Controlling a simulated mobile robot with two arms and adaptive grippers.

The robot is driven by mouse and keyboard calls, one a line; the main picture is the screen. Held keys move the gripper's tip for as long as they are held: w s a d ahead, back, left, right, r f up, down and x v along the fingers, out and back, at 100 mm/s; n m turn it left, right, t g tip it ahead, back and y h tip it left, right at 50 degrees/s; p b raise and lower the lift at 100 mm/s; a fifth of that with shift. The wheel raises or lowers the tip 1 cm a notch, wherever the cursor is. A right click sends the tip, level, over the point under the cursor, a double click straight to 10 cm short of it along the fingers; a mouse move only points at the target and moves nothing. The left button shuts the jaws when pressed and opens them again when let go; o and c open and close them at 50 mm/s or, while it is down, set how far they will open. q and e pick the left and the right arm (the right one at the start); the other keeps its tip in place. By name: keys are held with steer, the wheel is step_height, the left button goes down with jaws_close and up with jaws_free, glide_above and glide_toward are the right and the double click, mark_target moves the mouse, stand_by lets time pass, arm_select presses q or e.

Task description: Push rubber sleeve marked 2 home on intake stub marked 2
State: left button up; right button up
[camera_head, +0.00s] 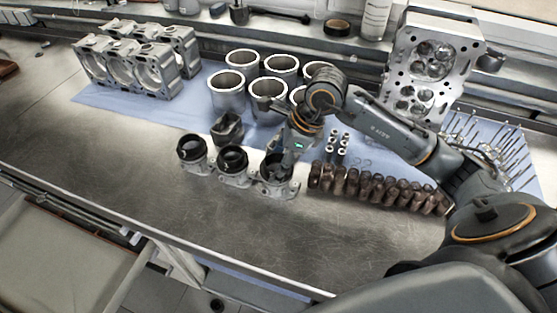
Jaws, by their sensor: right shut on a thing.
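Metal intake stubs stand in a row near the bench's front. The left stub (193,168) and the middle stub (234,179) each carry a black rubber sleeve; these are the left sleeve (190,147) and the middle sleeve (233,157). My right gripper (273,172) points down over the right-hand stub (280,191), shut on a dark rubber sleeve at its top. The gripper hides most of that sleeve, so how far it sits on the stub cannot be told. The number marks are too small to read. My left gripper is not in view.
A dark block-like part (228,128) stands just behind the stubs. Cylinder liners (228,91) stand behind on a blue cloth. The steel bench (120,150) is clear at front left.

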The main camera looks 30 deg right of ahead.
steer(key=o, duration=0.6)
steer(key=c, duration=0.5)
steer(key=shift+c, duration=0.2)
steer(key=shift+f+b, duration=0.75)
steer(key=shift+b, duration=0.05)
steer(key=o, duration=1.2)
steer(key=shift+r, duration=0.15)
